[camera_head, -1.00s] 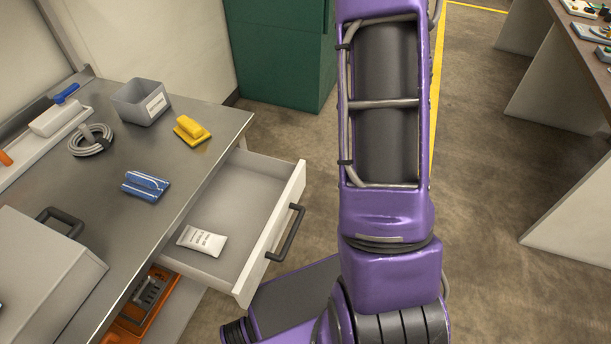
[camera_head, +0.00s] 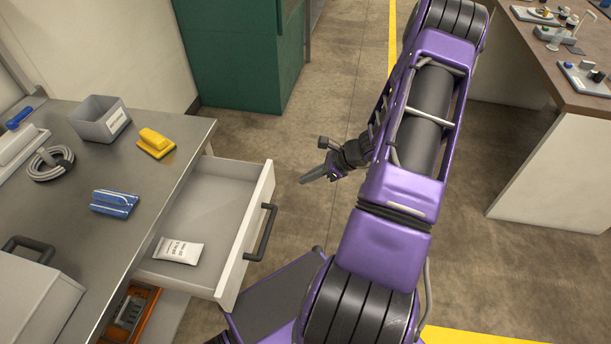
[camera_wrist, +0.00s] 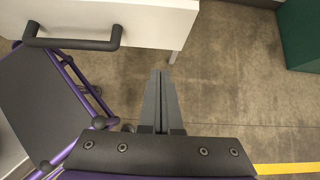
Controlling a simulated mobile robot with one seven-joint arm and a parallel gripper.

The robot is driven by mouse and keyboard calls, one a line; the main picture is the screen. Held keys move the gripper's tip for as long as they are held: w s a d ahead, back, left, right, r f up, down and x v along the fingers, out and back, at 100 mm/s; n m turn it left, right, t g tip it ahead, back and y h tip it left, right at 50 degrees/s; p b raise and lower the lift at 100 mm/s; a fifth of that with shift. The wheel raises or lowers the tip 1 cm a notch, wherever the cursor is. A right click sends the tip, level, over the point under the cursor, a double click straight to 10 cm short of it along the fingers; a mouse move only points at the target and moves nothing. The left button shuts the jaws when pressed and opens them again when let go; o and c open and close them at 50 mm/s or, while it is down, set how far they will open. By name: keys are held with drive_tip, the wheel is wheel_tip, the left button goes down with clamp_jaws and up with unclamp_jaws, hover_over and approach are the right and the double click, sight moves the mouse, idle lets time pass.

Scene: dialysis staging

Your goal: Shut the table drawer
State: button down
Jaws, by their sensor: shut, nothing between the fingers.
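The table drawer (camera_head: 205,222) stands pulled out from the metal-topped table (camera_head: 150,190) in the head view. Its dark bar handle (camera_head: 262,232) is on the white front panel. A white labelled packet (camera_head: 178,250) lies inside the drawer. My gripper (camera_head: 305,180) is shut and empty, to the right of the drawer front and apart from it. In the wrist view the shut fingers (camera_wrist: 159,85) point toward the floor beside the drawer front (camera_wrist: 150,15), with the handle (camera_wrist: 75,42) at the upper left.
On the table are a grey bin (camera_head: 100,120), a yellow item (camera_head: 156,142), a blue item (camera_head: 115,202) and a coiled cable (camera_head: 50,163). A green cabinet (camera_head: 235,60) stands behind. Another table (camera_head: 560,140) is at the right. Open floor lies between.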

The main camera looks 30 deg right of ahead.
sight(270, 187)
drive_tip(key=x, duration=0.3)
drive_tip(key=r+x, duration=0.1)
drive_tip(key=x, duration=0.2)
drive_tip(key=w+a+x, duration=0.1)
drive_tip(key=x, duration=0.2)
drive_tip(key=shift+r, duration=0.3)
drive_tip(key=shift+w+a, duration=0.35)
drive_tip(key=shift+w, duration=0.05)
drive_tip(key=w+a+b, duration=0.4)
drive_tip(key=w+a, duration=1.3)
drive_tip(key=shift+w+a+b, duration=0.15)
drive_tip(key=shift+a+b, duration=0.1)
drive_tip(key=shift+b, duration=0.05)
drive_tip(key=shift+d, duration=0.1)
